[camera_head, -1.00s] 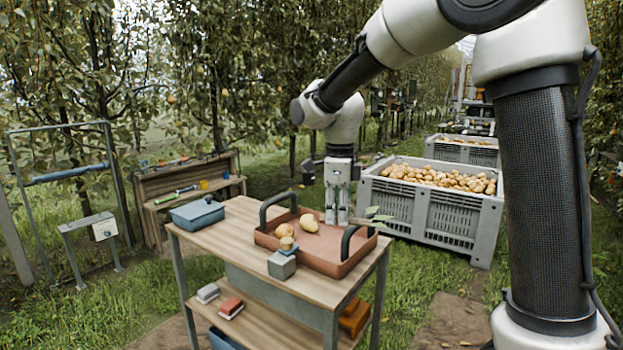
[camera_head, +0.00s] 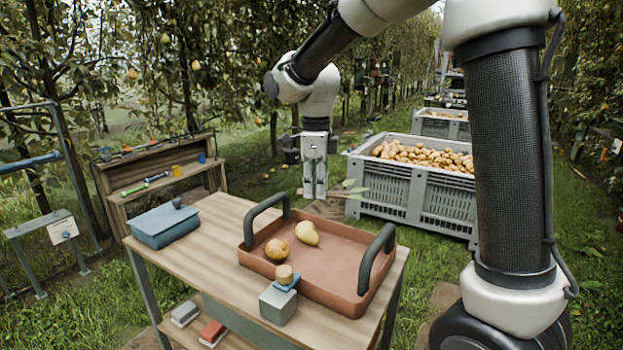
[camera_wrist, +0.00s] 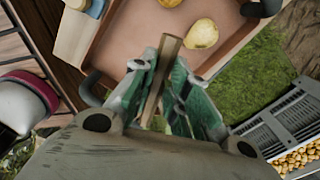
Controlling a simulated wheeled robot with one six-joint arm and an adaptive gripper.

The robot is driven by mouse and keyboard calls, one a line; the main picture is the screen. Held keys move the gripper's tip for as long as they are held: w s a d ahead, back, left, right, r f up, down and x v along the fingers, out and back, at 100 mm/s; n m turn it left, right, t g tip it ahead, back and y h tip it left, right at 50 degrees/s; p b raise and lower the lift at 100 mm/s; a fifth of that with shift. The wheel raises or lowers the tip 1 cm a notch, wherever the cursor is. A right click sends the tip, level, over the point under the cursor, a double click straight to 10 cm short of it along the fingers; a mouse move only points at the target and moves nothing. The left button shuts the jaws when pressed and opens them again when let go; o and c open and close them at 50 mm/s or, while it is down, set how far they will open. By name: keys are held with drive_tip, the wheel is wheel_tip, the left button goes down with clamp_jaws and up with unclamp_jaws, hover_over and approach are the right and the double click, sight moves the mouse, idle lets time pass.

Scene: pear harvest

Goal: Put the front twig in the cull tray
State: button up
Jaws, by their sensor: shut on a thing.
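My gripper (camera_head: 315,194) hangs pointing down, just behind the far edge of the terracotta tray (camera_head: 335,277) in the head view. In the wrist view my gripper (camera_wrist: 163,72) has its green fingers shut on a brown twig (camera_wrist: 165,62), whose bare end sticks up between them. Green leaves of the twig (camera_head: 352,189) show right of the fingers in the head view. The tray, with two dark handles, lies on the table and holds two pears (camera_head: 278,249), (camera_head: 306,233). In the wrist view the tray (camera_wrist: 128,42) lies beyond the fingertips.
A grey block with a blue and tan top (camera_head: 279,301) stands at the tray's front edge. A blue lidded box (camera_head: 164,226) sits at the table's left. A grey bin of pears (camera_head: 415,185) stands behind. Bare tabletop (camera_head: 215,262) lies between box and tray.

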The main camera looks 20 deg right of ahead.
drive_tip(key=shift+f, duration=2.65)
drive_tip(key=o, duration=0.9)
drive_tip(key=shift+c, duration=0.2)
wheel_tip(320, 180, up, 12)
